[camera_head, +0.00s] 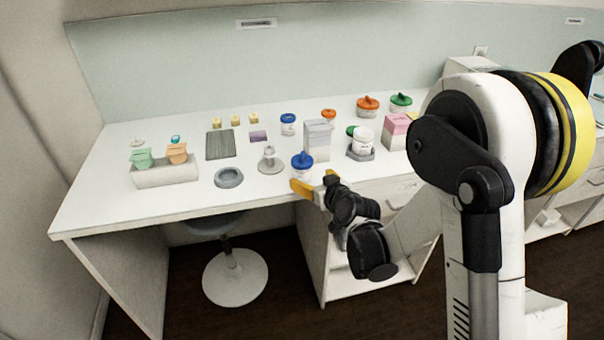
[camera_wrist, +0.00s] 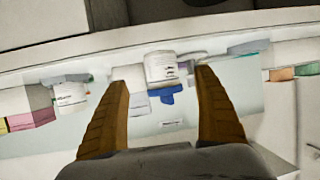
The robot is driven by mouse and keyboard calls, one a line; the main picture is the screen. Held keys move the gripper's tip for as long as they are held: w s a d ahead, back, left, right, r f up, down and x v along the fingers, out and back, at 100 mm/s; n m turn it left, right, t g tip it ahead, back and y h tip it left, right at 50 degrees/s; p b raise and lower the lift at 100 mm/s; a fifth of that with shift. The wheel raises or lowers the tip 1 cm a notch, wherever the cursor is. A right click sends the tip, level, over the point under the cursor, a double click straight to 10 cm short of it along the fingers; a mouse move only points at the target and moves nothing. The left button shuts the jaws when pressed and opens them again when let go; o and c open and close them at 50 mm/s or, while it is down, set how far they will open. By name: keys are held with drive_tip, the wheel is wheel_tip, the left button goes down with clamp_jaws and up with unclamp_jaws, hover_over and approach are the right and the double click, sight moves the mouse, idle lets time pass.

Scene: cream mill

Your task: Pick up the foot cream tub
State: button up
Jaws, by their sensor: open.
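A white tub with a blue lid (camera_head: 302,172) stands upright near the front edge of the white table; its label is too small to read, so I cannot confirm it is the foot cream. It also shows in the wrist view, which looks upside down, as a white tub (camera_wrist: 160,68) with its blue lid lower in the picture. My gripper (camera_head: 316,183) is open and empty at the table's front edge, just in front of this tub. In the wrist view the two orange-brown fingers (camera_wrist: 162,80) are spread, with the tub between their tips in the picture. Contact is not visible.
A tall grey-white box (camera_head: 317,140) stands close behind the tub. A green-lidded tub (camera_head: 362,146) is to its right, a grey stand (camera_head: 269,161) to its left. Another blue-lidded tub (camera_head: 288,128) stands farther back. A white bin (camera_head: 165,175) with green and orange items is far left.

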sight(305, 164)
drive_tip(key=x, duration=0.2)
drive_tip(key=shift+w+f, duration=0.25)
drive_tip(key=b+x, duration=0.2)
drive_tip(key=x, duration=0.3)
drive_tip(key=shift+a+f+b, duration=0.15)
drive_tip(key=shift+f+b, duration=0.15)
drive_tip(key=shift+b, duration=0.1)
drive_tip(key=shift+c, duration=0.9)
drive_tip(key=c, duration=1.3)
drive_tip(key=shift+r, duration=0.1)
drive_tip(key=shift+c, duration=0.2)
drive_tip(key=shift+r, duration=0.1)
wheel_tip(305, 164, up, 5)
drive_tip(key=p, duration=0.2)
drive_tip(key=shift+f+p, duration=0.25)
drive_tip(key=shift+p, duration=0.1)
drive_tip(key=s+d+r+p, duration=0.3)
drive_tip(key=s+d+r, duration=0.3)
drive_tip(key=d, duration=0.3)
drive_tip(key=shift+s+d, duration=0.25)
drive_tip(key=shift+d, duration=0.15)
drive_tip(key=shift+r, duration=0.1)
